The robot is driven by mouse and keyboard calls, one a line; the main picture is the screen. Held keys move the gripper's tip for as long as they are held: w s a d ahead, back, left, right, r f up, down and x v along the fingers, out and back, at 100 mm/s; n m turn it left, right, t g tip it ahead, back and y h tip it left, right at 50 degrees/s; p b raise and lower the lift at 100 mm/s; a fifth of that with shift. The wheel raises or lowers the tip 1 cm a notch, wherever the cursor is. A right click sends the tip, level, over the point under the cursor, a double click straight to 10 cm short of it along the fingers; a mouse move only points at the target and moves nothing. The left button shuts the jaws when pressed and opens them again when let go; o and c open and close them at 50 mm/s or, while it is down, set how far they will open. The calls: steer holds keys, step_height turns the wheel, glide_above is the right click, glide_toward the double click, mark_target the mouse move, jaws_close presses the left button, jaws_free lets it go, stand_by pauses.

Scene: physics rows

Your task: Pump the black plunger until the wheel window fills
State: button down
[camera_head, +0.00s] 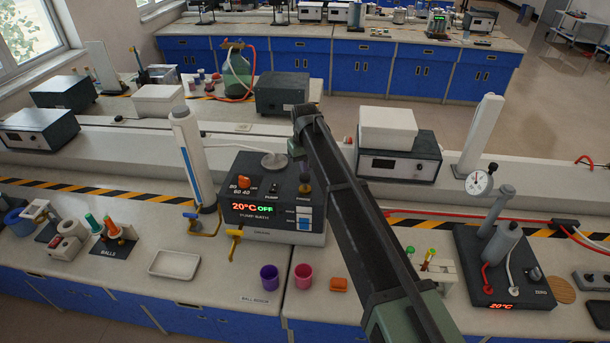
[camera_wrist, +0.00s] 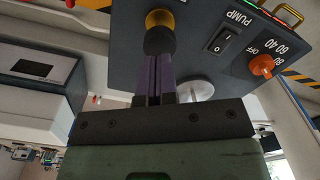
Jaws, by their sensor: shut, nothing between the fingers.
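The black plunger knob (camera_wrist: 159,40) stands on a brass-coloured collar (camera_wrist: 159,18) on the dark panel of the pump bath. My gripper (camera_wrist: 154,60) has its purple fingers together with nothing between them, their tips at the knob's end. I cannot tell whether they touch it. In the head view my gripper (camera_head: 304,170) is small and above the pump bath (camera_head: 250,192), near the plunger. A small white and blue window (camera_head: 304,218) is on the box's front right; I cannot tell whether it is the wheel window or how full it is.
A tall white and blue column (camera_head: 193,150) stands left. Purple (camera_head: 269,277) and pink (camera_head: 303,275) cups are in front.

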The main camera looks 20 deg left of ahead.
step_height(320, 180, up, 5)
steer(key=p, duration=0.5)
steer(key=shift+r, duration=0.15)
